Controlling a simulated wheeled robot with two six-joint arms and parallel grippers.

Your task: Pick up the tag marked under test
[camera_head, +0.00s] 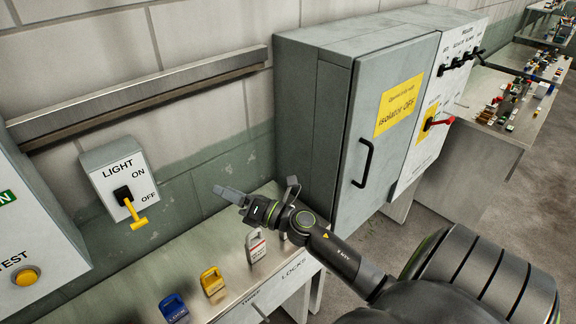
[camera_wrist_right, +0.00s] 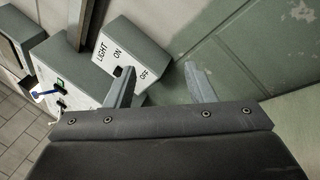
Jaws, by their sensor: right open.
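A white tag with red markings (camera_head: 256,247) stands on the metal bench top; its small lettering is too small to read, so I cannot tell whether it says under test. My right gripper (camera_head: 230,195) is above the back of the bench, beyond this tag and apart from it. In the right wrist view its two fingers (camera_wrist_right: 160,88) are spread with nothing between them. Part of the bench beside the tag is hidden by my right arm. My left gripper is not in view.
A yellow padlock (camera_head: 212,282) and a blue padlock (camera_head: 173,308) stand on the bench (camera_head: 130,295). A light switch box (camera_head: 121,180) is on the wall behind. A grey cabinet (camera_head: 330,120) stands right of the bench. A far bench (camera_head: 500,130) holds several small items.

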